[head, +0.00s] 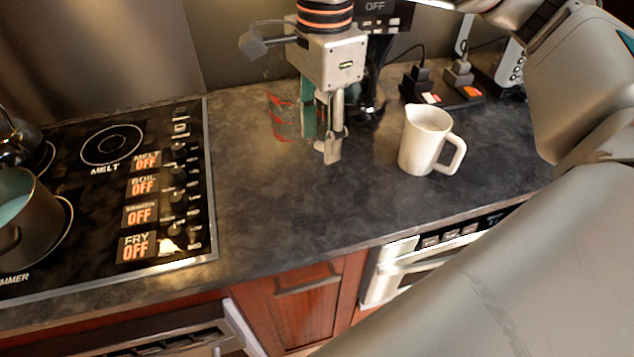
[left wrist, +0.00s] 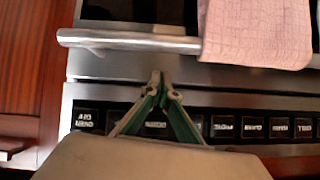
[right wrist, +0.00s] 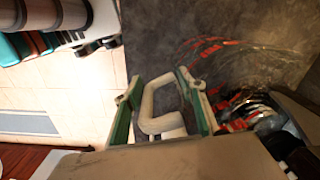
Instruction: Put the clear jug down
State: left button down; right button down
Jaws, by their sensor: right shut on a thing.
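The clear jug (head: 283,122) is see-through with red markings. In the head view it is just left of my right gripper (head: 325,140), over the back of the counter. In the right wrist view the red markings of the jug (right wrist: 222,85) show around and beyond one finger. A pale loop-shaped handle shows between the fingers of my right gripper (right wrist: 165,95), which is shut on the jug. I cannot tell whether the jug's base touches the counter. My left gripper (left wrist: 158,80) is shut and empty in front of an oven front; it is outside the head view.
A white jug (head: 425,140) stands upright on the dark counter (head: 290,210), right of my right gripper. A stovetop (head: 110,165) with a pot (head: 28,215) lies left. Plugs and a power strip (head: 455,90) are behind. The counter's front middle is clear. A pink towel (left wrist: 255,30) hangs by the oven handle.

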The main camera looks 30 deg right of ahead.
notch_tip(320, 180, down, 12)
jog(key=shift+w+f, duration=0.1)
dwell(0.4)
jog(key=c, duration=1.2)
grip_release()
jog(key=shift+f, duration=0.1)
jog(key=shift+c, duration=0.2)
notch_tip(320, 180, up, 12)
jog(key=shift+s, duration=0.2)
